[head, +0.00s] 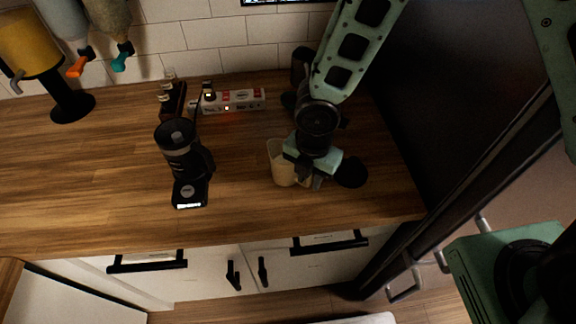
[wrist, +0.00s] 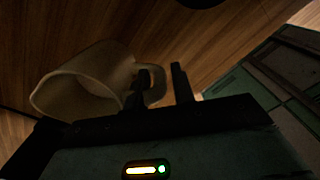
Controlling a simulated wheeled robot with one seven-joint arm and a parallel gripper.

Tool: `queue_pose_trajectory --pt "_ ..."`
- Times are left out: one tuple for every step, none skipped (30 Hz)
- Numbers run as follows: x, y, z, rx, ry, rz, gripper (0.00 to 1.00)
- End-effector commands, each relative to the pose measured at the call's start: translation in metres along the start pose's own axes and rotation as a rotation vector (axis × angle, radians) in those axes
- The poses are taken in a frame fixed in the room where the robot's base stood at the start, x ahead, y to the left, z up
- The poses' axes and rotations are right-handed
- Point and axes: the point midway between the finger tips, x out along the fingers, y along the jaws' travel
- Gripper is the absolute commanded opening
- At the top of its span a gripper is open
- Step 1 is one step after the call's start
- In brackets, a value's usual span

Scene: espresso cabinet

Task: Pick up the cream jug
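The cream jug (head: 279,164) is a cream-coloured cup with a handle, standing on the wooden counter under my arm in the head view. In the wrist view the cream jug (wrist: 88,82) shows at the left, its mouth to the left and its handle toward my fingers. My gripper (wrist: 161,86) is open, with its two dark fingers apart at the handle. One finger overlaps the handle loop and the other is to its right. I cannot tell whether either finger touches the handle. In the head view my gripper (head: 309,181) is just right of the jug, partly hiding it.
A black grinder (head: 182,155) stands left of the jug. A power strip (head: 235,101) and small dark bottles (head: 171,98) are behind. A dark round object (head: 351,172) lies right of my gripper. Dispensers stand at the back left. The counter's front left is clear.

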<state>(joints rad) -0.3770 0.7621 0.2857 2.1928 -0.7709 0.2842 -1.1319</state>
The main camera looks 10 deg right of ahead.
Motion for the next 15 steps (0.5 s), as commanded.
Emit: queue_pose_trajectory --pt "-0.0002 0.0002 0.0001 0.0 0.0 0.001 0.25" --pt "-0.0002 0.0002 0.0001 0.0 0.0 0.0 0.25" --pt "-0.0002 0.0001 0.0001 0.0 0.0 0.0 0.25" --pt "-0.0003 0.0001 0.0001 0.0 0.0 0.0 0.2" --pt "-0.0003 0.0001 0.0001 0.0 0.0 0.0 0.11" --pt "-0.0003 0.0002 0.0002 0.0 0.0 0.0 0.0" --pt "-0.0004 0.0002 0.0002 0.0 0.0 0.0 0.0" --pt "-0.0004 0.0002 0.0001 0.0 0.0 0.0 0.0" --pt "-0.0004 0.0001 0.0001 0.0 0.0 0.0 0.0" --pt "-0.0007 0.0004 0.0002 0.0 0.0 0.001 0.0" --pt "-0.0007 0.0004 0.0002 0.0 0.0 0.001 0.0" --pt "-0.0007 0.0004 0.0001 0.0 0.0 0.001 0.0" --pt "-0.0008 0.0004 0.0002 0.0 0.0 0.001 0.0" --pt "-0.0008 0.0004 0.0002 0.0 0.0 0.001 0.0" --pt "-0.0008 0.0005 0.0002 0.0 0.0 0.001 0.0"
